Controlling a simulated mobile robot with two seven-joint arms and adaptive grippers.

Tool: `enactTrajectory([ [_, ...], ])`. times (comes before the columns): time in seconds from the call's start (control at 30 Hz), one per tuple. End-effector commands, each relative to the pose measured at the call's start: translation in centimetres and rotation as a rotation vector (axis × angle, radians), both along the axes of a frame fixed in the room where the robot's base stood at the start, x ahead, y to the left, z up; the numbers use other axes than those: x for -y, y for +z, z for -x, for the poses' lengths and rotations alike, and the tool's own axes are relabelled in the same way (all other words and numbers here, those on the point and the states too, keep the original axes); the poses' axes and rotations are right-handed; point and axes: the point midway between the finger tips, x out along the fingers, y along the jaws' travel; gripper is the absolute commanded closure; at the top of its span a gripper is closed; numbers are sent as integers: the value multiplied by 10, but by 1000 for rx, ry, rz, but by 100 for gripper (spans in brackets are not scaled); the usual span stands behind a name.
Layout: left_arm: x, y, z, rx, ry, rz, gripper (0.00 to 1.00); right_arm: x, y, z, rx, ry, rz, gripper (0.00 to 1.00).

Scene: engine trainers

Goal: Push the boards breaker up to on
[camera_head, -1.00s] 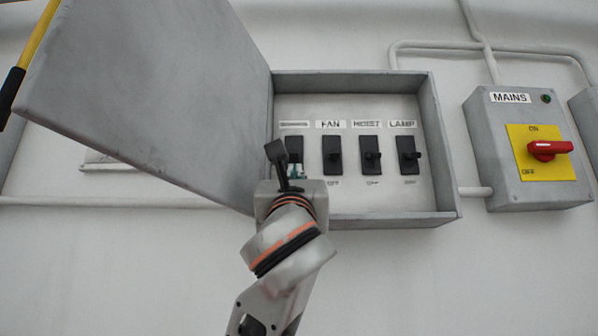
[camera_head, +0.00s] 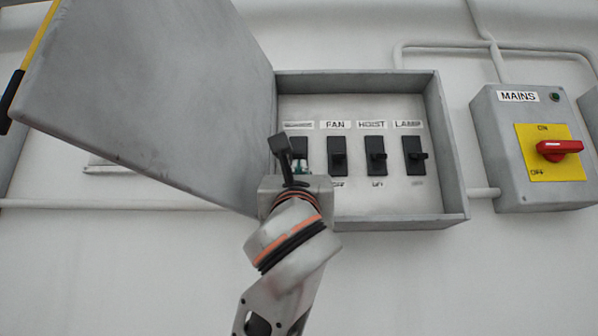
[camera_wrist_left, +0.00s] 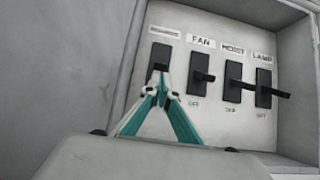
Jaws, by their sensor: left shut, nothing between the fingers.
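The leftmost breaker (camera_head: 300,147), under a label too blurred to read, is a black switch in the open grey box. It also shows in the left wrist view (camera_wrist_left: 162,54). Its lever is hidden or hard to make out. My left gripper (camera_head: 299,165) is shut and empty, its tips at the lower part of this breaker. In the left wrist view its teal fingers (camera_wrist_left: 161,84) meet in front of the breaker's lower half; I cannot tell whether they touch it. My right gripper is not in view.
The FAN (camera_head: 337,158), HOIST (camera_head: 376,157) and LAMP (camera_head: 414,156) breakers stand to the right in the same box (camera_head: 455,160). The open door (camera_head: 150,90) hangs close on the left. A MAINS box (camera_head: 500,160) with a red handle (camera_head: 560,148) is farther right.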

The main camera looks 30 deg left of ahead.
Motion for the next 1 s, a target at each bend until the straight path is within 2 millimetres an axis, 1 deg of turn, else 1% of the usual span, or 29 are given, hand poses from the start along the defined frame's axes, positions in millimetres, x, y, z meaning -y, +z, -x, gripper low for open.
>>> enactTrajectory([
  [0.37, 4, 11, 7, 3, -2, -1, 100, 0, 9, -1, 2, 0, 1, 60],
  [0.8, 10, 37, 16, 1, -1, 0, 100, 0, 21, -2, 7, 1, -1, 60],
  [1.0, 10, 34, 15, 1, -1, 0, 100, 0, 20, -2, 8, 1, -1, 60],
])
